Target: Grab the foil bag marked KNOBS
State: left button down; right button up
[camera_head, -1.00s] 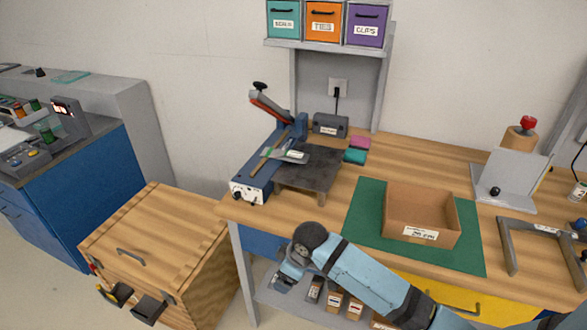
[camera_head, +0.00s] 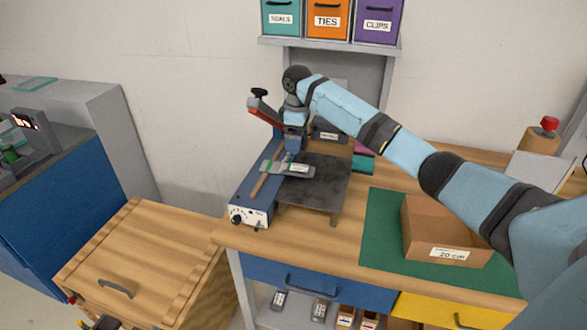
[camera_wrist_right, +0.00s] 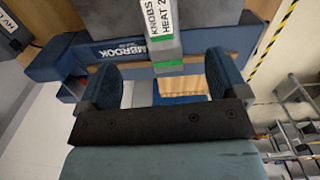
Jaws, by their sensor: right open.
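The grey foil bag (camera_head: 275,167) lies across the heat sealer's blue body and onto the dark plate beside it. In the right wrist view the foil bag (camera_wrist_right: 197,14) has a white label with a green band, reading KNOBS and HEAT. My right gripper (camera_head: 290,153) is above the bag, pointing down, close to the sealer's raised arm. In the wrist view my right gripper's fingers (camera_wrist_right: 163,72) are wide apart, with the label showing in the gap and nothing clasped. Whether they touch the bag cannot be told. My left gripper is out of view.
The blue sealer (camera_head: 250,205) has a raised red and grey arm (camera_head: 264,110) just left of my gripper. A cardboard box (camera_head: 425,228) stands on a green mat (camera_head: 380,225). Labelled bins (camera_head: 327,18) sit on the shelf above. A wooden chest (camera_head: 140,265) stands at left.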

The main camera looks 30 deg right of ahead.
aim_at(296, 167)
notch_tip(296, 167, down, 10)
jog(key=shift+w+f, duration=0.15)
jog(key=shift+f, duration=0.1)
jog(key=shift+a, duration=0.1)
jog(key=c, duration=1)
